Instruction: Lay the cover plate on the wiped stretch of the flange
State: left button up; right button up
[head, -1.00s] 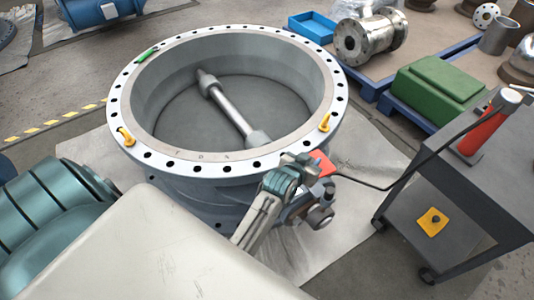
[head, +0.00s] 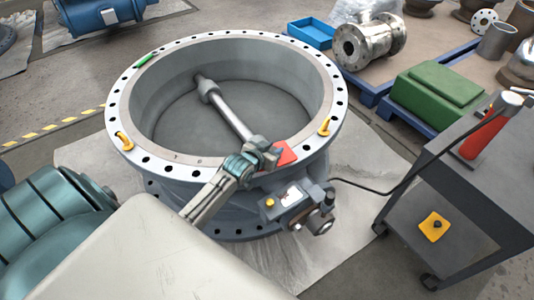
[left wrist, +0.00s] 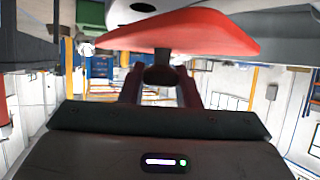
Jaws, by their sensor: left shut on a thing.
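My left gripper (head: 264,152) is shut on a red flat plate (head: 285,154), which I take for the cover plate. In the left wrist view the plate (left wrist: 190,32) is held by a dark stem between the two fingers. In the head view it is over the near right stretch of the round flange (head: 180,163), a pale ring with dark bolt holes. In the left wrist view the plate is close to a pale surface with a hole; I cannot tell whether they touch. My right gripper is not in view.
Yellow lifting eyes (head: 125,141) and (head: 324,128) stand on the flange, and a green piece (head: 146,60) lies on its far left. A grey actuator box (head: 292,200) sticks out below. A dark cart (head: 480,165) with a red-handled tool and cable stands at right.

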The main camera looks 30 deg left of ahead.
pick_arm(q)
jog(key=shift+s+a+f, duration=0.1)
jog(key=shift+a, duration=0.9)
jog(key=shift+a+f, duration=0.1)
jog(key=shift+f, duration=0.05)
notch_tip(320, 180, down, 2)
jog(key=shift+f, duration=0.6)
jog(key=o, duration=1.1)
jog(key=shift+f, duration=0.1)
jog(key=shift+c, duration=0.2)
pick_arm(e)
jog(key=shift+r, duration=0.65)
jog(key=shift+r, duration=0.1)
